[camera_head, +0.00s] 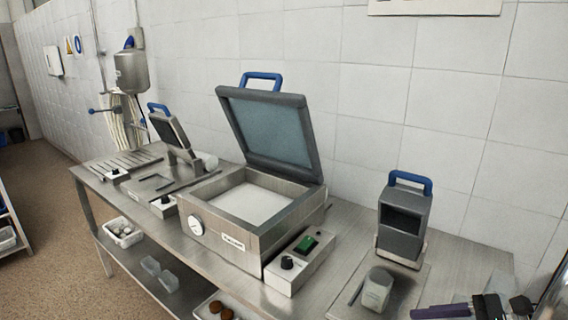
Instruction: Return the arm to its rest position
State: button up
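At the bottom right corner, a cluster of dark, purple and grey parts (490,306) reaches into the picture, cut off by the frame edge. It may be the end of my arm with my gripper, but I cannot make out two fingertips or whether they are open. It appears low, in front of the right end of the steel table. No held object can be made out. The rest of the arm is not clearly visible.
A steel table (343,276) runs along a tiled wall. A white perforated basket (122,241) stands on the lower shelf. Open floor (40,270) lies left.

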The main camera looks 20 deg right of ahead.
jog(key=w+a+r+n+g+h, duration=0.1)
jog(key=a+n+h, duration=0.3)
jog(key=a+n, duration=0.7)
jog(key=w+a+r+n+g+h, duration=0.1)
jog(key=a+r+n+h, duration=0.3)
jog(key=a+n, duration=0.8)
jog(key=shift+a+r+n+h, duration=0.25)
jog(key=shift+r+n+h, duration=0.1)
jog(key=shift+n+h, duration=0.4)
